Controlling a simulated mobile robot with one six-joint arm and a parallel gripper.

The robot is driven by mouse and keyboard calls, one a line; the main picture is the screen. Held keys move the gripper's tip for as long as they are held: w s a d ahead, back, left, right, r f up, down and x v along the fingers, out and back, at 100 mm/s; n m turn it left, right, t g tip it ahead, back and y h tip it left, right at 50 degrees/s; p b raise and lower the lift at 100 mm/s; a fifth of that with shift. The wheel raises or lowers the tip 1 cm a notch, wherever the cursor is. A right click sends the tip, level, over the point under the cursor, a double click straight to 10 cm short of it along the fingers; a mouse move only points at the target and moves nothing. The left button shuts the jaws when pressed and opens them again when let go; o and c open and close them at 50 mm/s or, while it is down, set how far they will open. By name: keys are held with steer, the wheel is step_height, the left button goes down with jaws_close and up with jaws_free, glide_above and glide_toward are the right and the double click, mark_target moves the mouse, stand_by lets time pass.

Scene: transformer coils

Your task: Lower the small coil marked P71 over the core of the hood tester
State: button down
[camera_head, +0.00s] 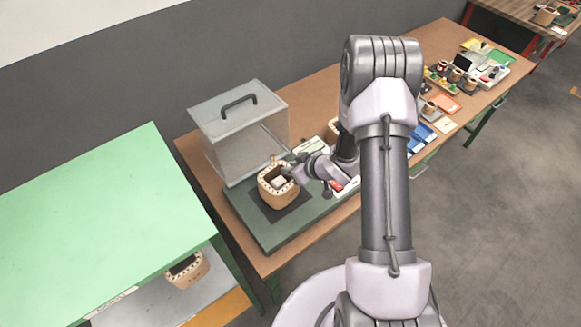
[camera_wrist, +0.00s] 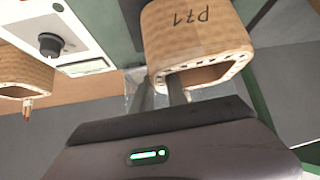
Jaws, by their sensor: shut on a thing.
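The small coil marked P71 (camera_wrist: 198,32) is a tan wound ring with a slotted pale rim; its mark shows upside down in the wrist view. My gripper (camera_wrist: 158,88) is shut on its wall, with the two fingers close together at the rim. In the head view the coil (camera_head: 277,193) is over the dark square on the hood tester's green base (camera_head: 262,232), with my gripper (camera_head: 291,172) at its far right edge. A pale block shows inside the coil's opening. Whether the coil rests on the base or hangs just above it, I cannot tell.
A clear hood with a grey lid (camera_head: 238,103) stands behind the coil. A white instrument with a black knob (camera_wrist: 50,44) and another coil (camera_wrist: 22,76) are close by. A green-topped bench (camera_head: 85,225) stands at left; another coil (camera_head: 187,270) sits on its lower shelf.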

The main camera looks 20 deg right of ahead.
steer(key=shift+f+b, duration=0.75)
steer(key=shift+f, duration=0.2)
steer(key=c, duration=1.3)
jaws_free()
steer(key=shift+o, duration=0.2)
steer(key=shift+c, duration=1.1)
steer(key=shift+o, duration=1.4)
steer(key=shift+c, duration=0.2)
